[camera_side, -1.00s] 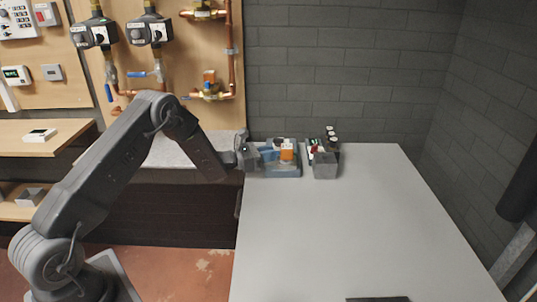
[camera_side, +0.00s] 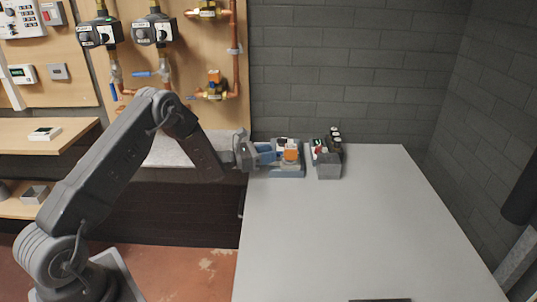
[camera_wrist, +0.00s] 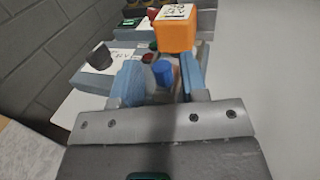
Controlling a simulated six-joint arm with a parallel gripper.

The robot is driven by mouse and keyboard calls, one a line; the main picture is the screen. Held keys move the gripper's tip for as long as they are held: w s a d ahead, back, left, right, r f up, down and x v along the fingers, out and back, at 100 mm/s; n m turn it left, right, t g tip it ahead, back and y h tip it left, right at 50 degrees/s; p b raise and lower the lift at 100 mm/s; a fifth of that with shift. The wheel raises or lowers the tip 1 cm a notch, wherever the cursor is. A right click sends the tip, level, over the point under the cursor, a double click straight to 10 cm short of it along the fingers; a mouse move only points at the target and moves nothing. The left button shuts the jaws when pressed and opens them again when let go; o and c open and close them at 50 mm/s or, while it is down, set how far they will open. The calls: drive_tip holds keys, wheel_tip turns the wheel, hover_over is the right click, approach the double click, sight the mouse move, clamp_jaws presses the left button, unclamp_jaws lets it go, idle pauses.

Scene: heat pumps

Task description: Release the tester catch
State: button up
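The tester (camera_side: 287,172) is a low blue-grey fixture at the back left of the table. It carries an orange block (camera_side: 291,150) with a white label, also seen in the wrist view (camera_wrist: 174,36). My gripper (camera_side: 266,153) is at the tester's left side. In the wrist view my gripper's blue fingers (camera_wrist: 160,80) stand apart, and a blue cylindrical piece (camera_wrist: 162,73) shows between them, with gaps to both. I cannot tell which part is the catch; the fingers hide some of the fixture.
A grey box with dark knobs (camera_side: 327,163) stands close to the right of the tester. A dark cylinder (camera_wrist: 99,56) stands left of my fingers in the wrist view. A brick wall (camera_side: 350,75) is behind. The table's middle and front (camera_side: 340,235) are mostly clear.

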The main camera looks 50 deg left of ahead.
drive_tip(key=shift+o, duration=0.3)
drive_tip(key=v, duration=1.3)
drive_tip(key=shift+s, duration=0.35)
drive_tip(key=shift+a, duration=0.15)
drive_tip(key=s+d+r+m+g+h, duration=0.2)
drive_tip(key=s+d+r+m+g, duration=0.1)
drive_tip(key=d+r+m+g, duration=0.55)
drive_tip(key=s+d+r+m+g+h, duration=0.2)
drive_tip(key=s+d+r+m+g, duration=0.15)
drive_tip(key=d+r+m, duration=0.55)
drive_tip(key=s+d+m+y, duration=0.2)
drive_tip(key=s+m+y, duration=0.4)
drive_tip(key=s, duration=0.4)
drive_tip(key=s+d+r+m+t+y, duration=0.1)
drive_tip(key=s+d+m+y, duration=0.2)
drive_tip(key=s+m+y, duration=0.3)
drive_tip(key=s+m, duration=0.1)
drive_tip(key=s, duration=0.3)
drive_tip(key=shift+s+r+t, duration=0.25)
drive_tip(key=shift+t, duration=0.05)
